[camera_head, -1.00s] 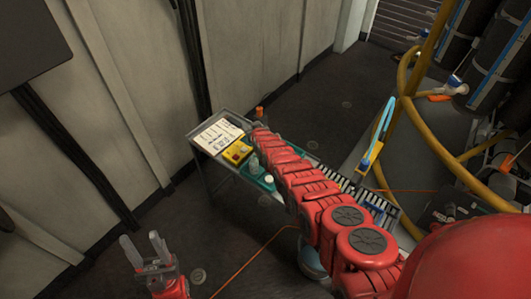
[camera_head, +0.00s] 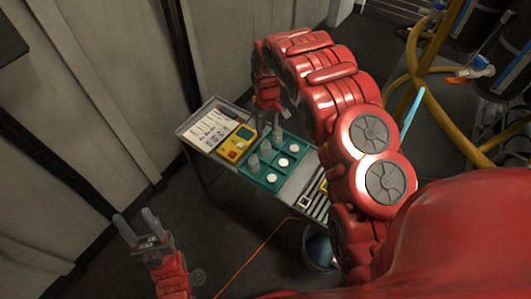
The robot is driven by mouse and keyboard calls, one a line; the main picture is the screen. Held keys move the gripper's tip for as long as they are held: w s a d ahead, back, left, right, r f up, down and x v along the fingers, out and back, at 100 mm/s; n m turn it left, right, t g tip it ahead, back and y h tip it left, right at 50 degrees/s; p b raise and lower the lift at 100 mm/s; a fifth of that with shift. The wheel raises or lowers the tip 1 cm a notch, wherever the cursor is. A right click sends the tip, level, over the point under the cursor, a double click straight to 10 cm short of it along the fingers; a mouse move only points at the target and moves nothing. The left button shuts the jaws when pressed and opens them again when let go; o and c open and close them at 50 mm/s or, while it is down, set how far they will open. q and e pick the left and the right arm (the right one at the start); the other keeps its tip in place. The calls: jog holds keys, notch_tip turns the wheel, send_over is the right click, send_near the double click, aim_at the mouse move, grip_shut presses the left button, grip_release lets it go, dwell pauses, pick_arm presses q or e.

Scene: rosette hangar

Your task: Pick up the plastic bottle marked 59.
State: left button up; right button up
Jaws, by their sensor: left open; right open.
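A teal tray (camera_head: 262,181) on a small cart holds several grey, see-through plastic bottles, among them a middle one (camera_head: 265,148) and a near one (camera_head: 253,163). White round discs or caps (camera_head: 284,162) sit in the tray's right row. No number is readable, so I cannot tell which bottle is marked 59. My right gripper (camera_head: 268,122) points down, open, over or beside the far end of the tray, close to the far bottle (camera_head: 277,133). I cannot tell whether they touch. My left gripper (camera_head: 134,229) is open and empty, left of and nearer than the cart.
A yellow device (camera_head: 236,143) and a written sheet (camera_head: 211,131) lie on the cart (camera_head: 190,142) left of the tray. A wall stands behind. A bucket (camera_head: 320,249) stands by the cart. Yellow hoses (camera_head: 419,88) and dark cylinders are at right. An orange cable (camera_head: 255,254) crosses the floor.

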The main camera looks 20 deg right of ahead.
aim_at(266, 142)
jog(key=f, duration=0.1)
jog(key=f+p, duration=0.1)
jog(key=f, duration=0.3)
jog(key=shift+w+f+p, duration=0.1)
jog(key=shift+w+p, duration=0.2)
jog(key=shift+w, duration=0.05)
jog(key=shift+s+f, duration=0.15)
jog(key=shift+f, duration=0.55)
jog(key=shift+w+f, duration=0.2)
jog(key=shift+f, duration=0.35)
jog(key=shift+f+p, duration=0.4)
jog(key=shift+f, duration=0.3)
jog(key=shift+w+f, duration=0.2)
jog(key=shift+f, duration=0.45)
jog(key=shift+f+b, duration=0.35)
jog(key=shift+f, duration=0.7)
jog(key=shift+c, duration=0.2)
grip_shut()
